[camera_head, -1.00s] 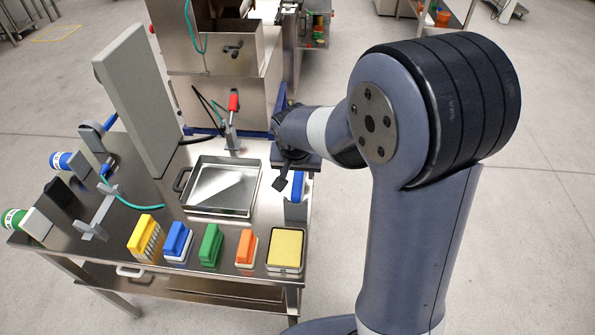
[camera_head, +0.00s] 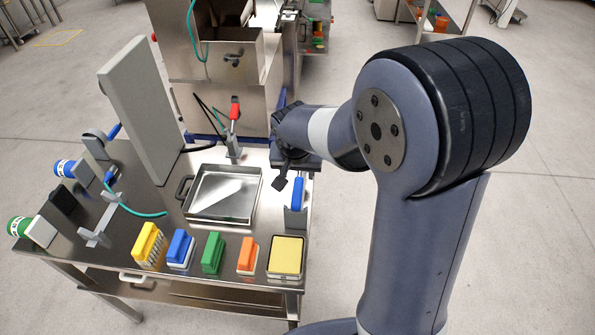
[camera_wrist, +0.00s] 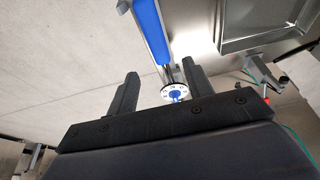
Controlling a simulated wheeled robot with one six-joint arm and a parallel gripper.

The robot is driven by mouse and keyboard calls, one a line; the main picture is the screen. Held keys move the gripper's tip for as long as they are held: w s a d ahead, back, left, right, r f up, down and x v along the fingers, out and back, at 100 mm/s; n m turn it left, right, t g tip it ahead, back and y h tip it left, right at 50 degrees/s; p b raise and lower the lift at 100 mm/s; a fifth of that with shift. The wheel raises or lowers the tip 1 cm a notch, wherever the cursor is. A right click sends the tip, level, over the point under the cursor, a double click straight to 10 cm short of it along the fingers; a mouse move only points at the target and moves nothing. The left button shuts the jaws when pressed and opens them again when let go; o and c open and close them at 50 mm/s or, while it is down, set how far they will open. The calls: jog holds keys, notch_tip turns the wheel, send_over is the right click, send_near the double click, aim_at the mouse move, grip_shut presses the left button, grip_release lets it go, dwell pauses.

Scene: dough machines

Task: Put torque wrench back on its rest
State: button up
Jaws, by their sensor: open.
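The torque wrench (camera_head: 297,193) shows as a blue handle at the table's right edge, by a small grey rest (camera_head: 295,219). In the wrist view the torque wrench (camera_wrist: 153,32) has a blue handle, a metal shaft and a round white disc with a blue centre. My gripper (camera_head: 282,181) is just left of and behind the handle. In the wrist view my gripper (camera_wrist: 160,69) is open, with the disc end showing between its fingers. I cannot tell whether a finger touches it. The wrench's far end is hidden behind my wrist in the head view.
A metal tray (camera_head: 256,207) is left of the wrench. Several coloured brushes, including an orange one (camera_head: 248,255), and a yellow sponge (camera_head: 286,255) line the front edge. A red-handled tool (camera_head: 235,108) stands behind. A grey panel (camera_head: 142,108) rises at left. Floor is clear at right.

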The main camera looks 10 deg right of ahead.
jog(key=shift+r, duration=0.45)
jog(key=shift+r, duration=0.2)
jog(key=v, duration=1)
jog(key=shift+r, duration=0.2)
jog(key=shift+s, duration=0.1)
jog(key=x, duration=1.1)
jog(key=shift+f, duration=0.45)
jog(key=shift+r, duration=0.2)
